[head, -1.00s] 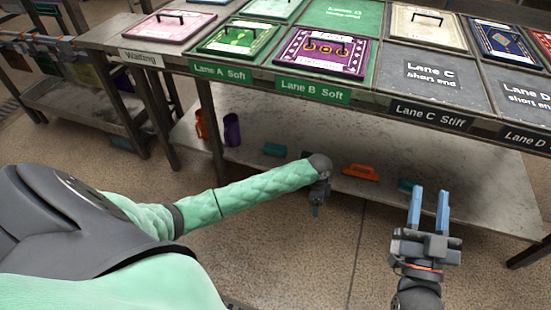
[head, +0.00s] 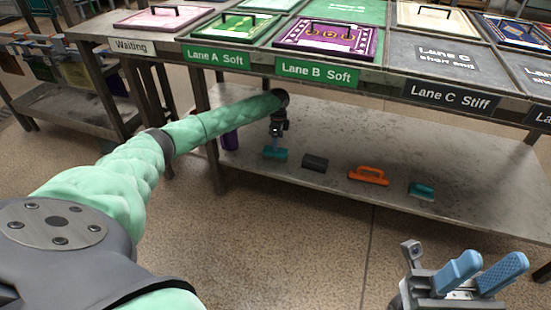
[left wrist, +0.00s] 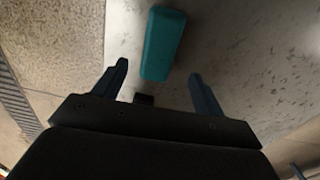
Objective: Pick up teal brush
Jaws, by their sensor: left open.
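A teal brush (head: 280,154) lies on the lower shelf below the Lane B Soft sign. My left gripper (head: 276,141) is just above it in the head view, partly hiding it. In the left wrist view the teal brush (left wrist: 162,43) lies ahead of the open left fingers (left wrist: 159,70), roughly in line with the gap. Nothing is held between them. A second brush with a teal top (head: 422,189) lies further right on the shelf. My right gripper (head: 490,265) is open and empty at the bottom right, away from the shelf.
On the lower shelf (head: 430,150), a dark grey block (head: 315,162) and an orange brush (head: 368,176) lie between the two teal ones. A purple cup (head: 230,140) stands to the left. The bench top (head: 470,68) with framed rugs overhangs the shelf.

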